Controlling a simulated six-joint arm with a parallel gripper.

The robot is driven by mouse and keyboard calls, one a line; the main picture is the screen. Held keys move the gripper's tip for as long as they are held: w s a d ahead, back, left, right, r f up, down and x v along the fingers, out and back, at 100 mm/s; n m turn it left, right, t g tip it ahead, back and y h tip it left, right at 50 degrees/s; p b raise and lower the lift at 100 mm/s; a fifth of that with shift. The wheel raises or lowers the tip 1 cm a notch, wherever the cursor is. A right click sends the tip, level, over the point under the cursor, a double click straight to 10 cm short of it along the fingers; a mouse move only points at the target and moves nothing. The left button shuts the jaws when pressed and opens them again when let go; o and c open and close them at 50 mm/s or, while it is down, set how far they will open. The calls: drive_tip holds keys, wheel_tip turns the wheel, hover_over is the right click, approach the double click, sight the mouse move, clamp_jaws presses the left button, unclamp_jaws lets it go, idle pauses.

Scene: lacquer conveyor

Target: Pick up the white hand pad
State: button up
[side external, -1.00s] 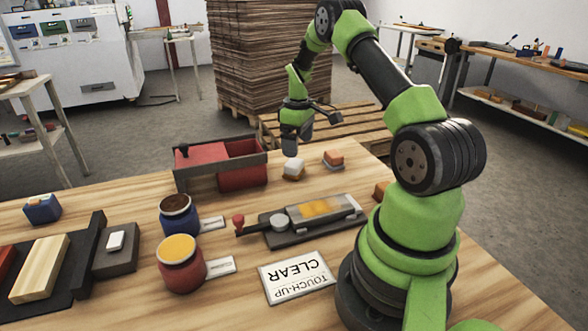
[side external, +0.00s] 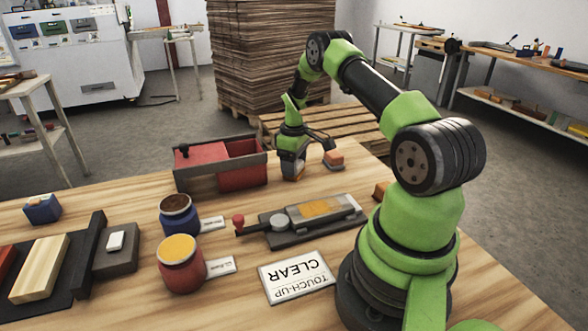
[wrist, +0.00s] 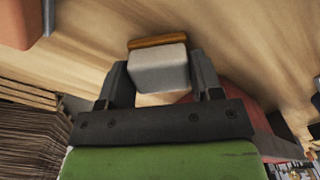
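The white hand pad (side external: 291,170) has a pale block body and a brown-orange strip, and stands on the wooden table right of the red bin. My gripper (side external: 293,160) is down over it, with one finger on each side. In the wrist view the pad (wrist: 158,68) sits between the two dark fingers of my gripper (wrist: 160,78). The fingers look spread and very close to its sides; whether they touch it is hard to see. The gripper hides part of the pad in the side view.
The red bin with a dark rim (side external: 219,148) is close on the left. A tool tray (side external: 315,220), a blue jar (side external: 179,215) and a red jar (side external: 181,264) stand nearer the camera.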

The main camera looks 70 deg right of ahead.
drive_tip(key=shift+c, duration=1.3)
drive_tip(key=shift+r, duration=0.1)
wheel_tip(320, 180, up, 10)
drive_tip(key=shift+f, duration=0.1)
drive_tip(key=o, duration=0.5)
drive_tip(key=c, duration=0.3)
drive_tip(key=shift+c, duration=0.2)
